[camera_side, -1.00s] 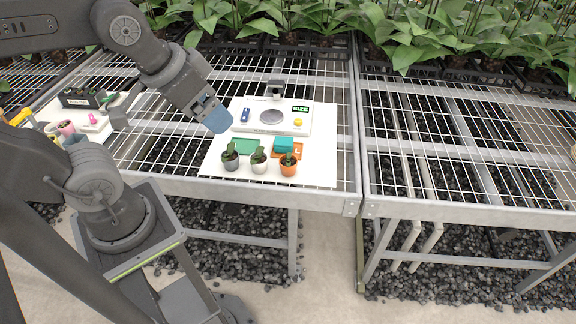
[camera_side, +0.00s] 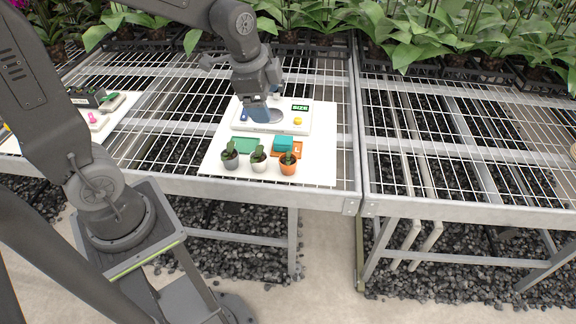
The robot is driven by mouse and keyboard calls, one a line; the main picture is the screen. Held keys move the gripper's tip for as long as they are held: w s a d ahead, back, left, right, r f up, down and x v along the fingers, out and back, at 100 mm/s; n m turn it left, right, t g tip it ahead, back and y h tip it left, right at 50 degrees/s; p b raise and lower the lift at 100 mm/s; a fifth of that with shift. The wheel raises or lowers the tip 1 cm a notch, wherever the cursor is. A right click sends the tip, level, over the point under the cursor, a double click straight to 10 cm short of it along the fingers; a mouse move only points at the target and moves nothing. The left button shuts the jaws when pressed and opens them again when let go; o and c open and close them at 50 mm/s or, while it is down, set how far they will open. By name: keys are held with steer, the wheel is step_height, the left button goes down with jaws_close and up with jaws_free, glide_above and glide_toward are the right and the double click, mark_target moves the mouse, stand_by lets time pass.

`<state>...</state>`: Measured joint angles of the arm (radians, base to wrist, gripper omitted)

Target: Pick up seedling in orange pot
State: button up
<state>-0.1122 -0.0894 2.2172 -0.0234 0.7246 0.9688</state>
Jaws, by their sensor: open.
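The seedling in the orange pot (camera_side: 288,166) stands upright at the front right of the white board (camera_side: 318,178). It is the rightmost of three small potted seedlings in a row. A white pot (camera_side: 259,164) stands beside it, and a grey pot (camera_side: 230,160) is at the left end. My gripper (camera_side: 258,115) has blue fingertips and points down over the white device behind the pots. It is apart from the orange pot, up and to the left of it in the picture. It is open, and I see nothing held. The gap between its fingers is hard to see.
The white device has a round grey plate, a yellow knob (camera_side: 297,121) and a SIZE display (camera_side: 300,108). A teal block (camera_side: 284,144) rests on an orange mat (camera_side: 299,151) just behind the orange pot. A green mat (camera_side: 244,146) lies behind the grey pot.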

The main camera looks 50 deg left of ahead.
steer(key=w+a+f+m+g, duration=0.1)
steer(key=w+a+f+m, duration=0.1)
steer(key=w+f+m, duration=0.35)
steer(key=w+a+f+m+g, duration=0.1)
steer(key=w+a+f+m, duration=0.2)
steer(key=f, duration=0.5)
glide_toward(287, 161)
steer(key=f, duration=0.2)
steer(key=w+f, duration=0.1)
steer(key=f, duration=0.2)
steer(key=shift+a+f, duration=0.1)
steer(key=shift+a, duration=0.1)
steer(key=shift+w+f, duration=0.1)
steer(key=shift+f, duration=2.55)
steer(key=shift+c, duration=0.4)
steer(key=c, duration=0.9)
steer(key=shift+r, duration=0.1)
